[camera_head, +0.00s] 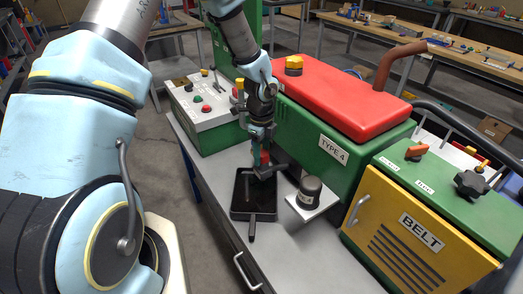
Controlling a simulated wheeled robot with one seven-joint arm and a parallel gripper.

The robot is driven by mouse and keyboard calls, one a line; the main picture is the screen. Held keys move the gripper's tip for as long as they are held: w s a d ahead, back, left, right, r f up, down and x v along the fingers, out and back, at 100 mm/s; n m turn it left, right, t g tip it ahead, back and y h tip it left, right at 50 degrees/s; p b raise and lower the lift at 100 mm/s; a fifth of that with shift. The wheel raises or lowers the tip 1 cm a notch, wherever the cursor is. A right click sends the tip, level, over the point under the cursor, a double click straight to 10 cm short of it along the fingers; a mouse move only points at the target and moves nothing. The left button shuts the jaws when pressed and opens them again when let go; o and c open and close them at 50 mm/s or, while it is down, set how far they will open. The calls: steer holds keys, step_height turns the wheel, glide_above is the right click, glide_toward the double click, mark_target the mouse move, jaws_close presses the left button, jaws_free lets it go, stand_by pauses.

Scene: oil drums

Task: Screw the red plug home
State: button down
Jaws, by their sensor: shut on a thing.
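The red plug (264,157) shows as a small red patch at the lower end of my arm, beside the green machine. My gripper (260,160) points down and is shut on it. A dark fitting (268,171) is just below and right of the plug. The gripper hides part of the plug, and I cannot tell whether its thread is engaged. A black drip tray (236,207) lies on the grey bench below the gripper.
The green machine with a red lid (340,92) stands close behind my gripper. A black cylinder (311,187) on a pale plate is to the right. A control box (204,106) is at left, a yellow belt cover (410,235) at right.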

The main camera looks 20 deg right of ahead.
steer(key=shift+w, duration=0.1)
steer(key=m, duration=0.6)
steer(key=shift+d, duration=0.1)
steer(key=m, duration=0.6)
steer(key=shift+d+m, duration=0.15)
steer(key=shift+m, duration=0.15)
steer(key=shift+c, duration=1.4)
jaws_free()
